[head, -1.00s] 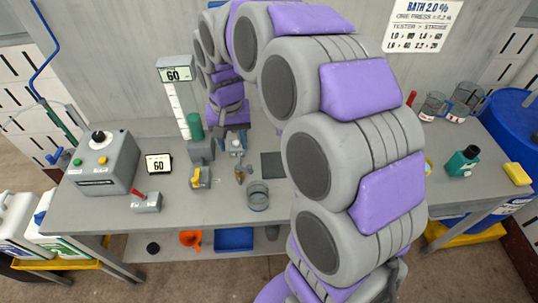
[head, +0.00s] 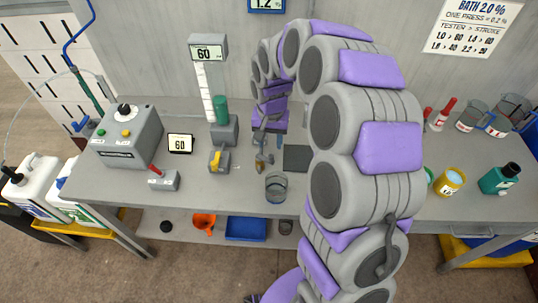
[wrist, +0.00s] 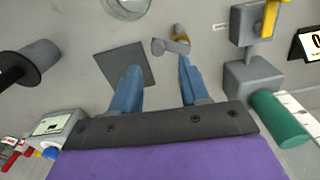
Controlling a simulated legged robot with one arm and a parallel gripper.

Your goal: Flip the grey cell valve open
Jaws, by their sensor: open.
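A small valve with a grey lever and a brass body (head: 262,161) stands on the bench below my gripper. In the wrist view the grey lever (wrist: 172,46) lies just beyond the fingertips, nearer the right finger, with the brass part beside it. My gripper (wrist: 158,68) is open, its two blue fingers apart and nothing between them. In the head view my gripper (head: 269,140) hangs just behind the valve, partly hidden by my arm. I cannot tell whether a finger touches the lever.
A yellow-levered valve (head: 216,160) and a green cylinder (head: 221,109) stand to the left. A glass beaker (head: 276,187) is in front, and a dark square pad (head: 297,158) lies to the right. A red-levered box (head: 164,181) and a control box (head: 127,140) are farther left.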

